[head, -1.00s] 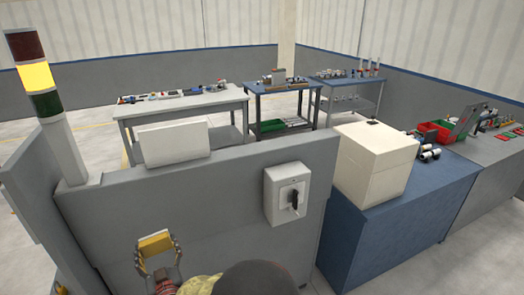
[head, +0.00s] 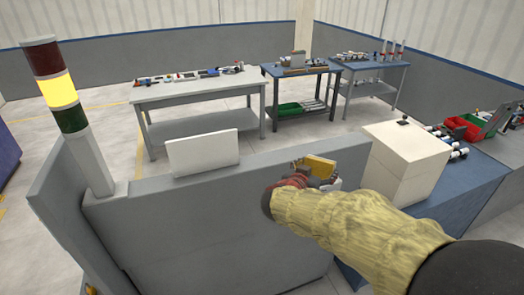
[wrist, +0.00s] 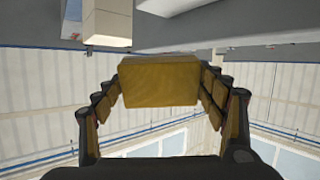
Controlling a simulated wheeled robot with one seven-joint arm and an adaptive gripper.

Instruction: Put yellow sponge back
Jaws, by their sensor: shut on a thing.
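The yellow sponge (head: 318,166) is held in my gripper (head: 316,176), raised near the top edge of the grey partition in the head view. In the wrist view the sponge (wrist: 160,82) sits between the two fingers of my gripper (wrist: 160,88), gripped at its left and right ends. The gripper is shut on it, and the sponge touches nothing else that I can see. My forearm hides part of the partition below.
The grey partition (head: 230,215) stands in front, with a white panel (head: 203,152) on it. A cream box (head: 405,155) sits on a blue cabinet (head: 475,185) at right. Behind are a grey table (head: 195,95) and a dark table (head: 300,70) with parts. A signal tower (head: 58,90) stands at left.

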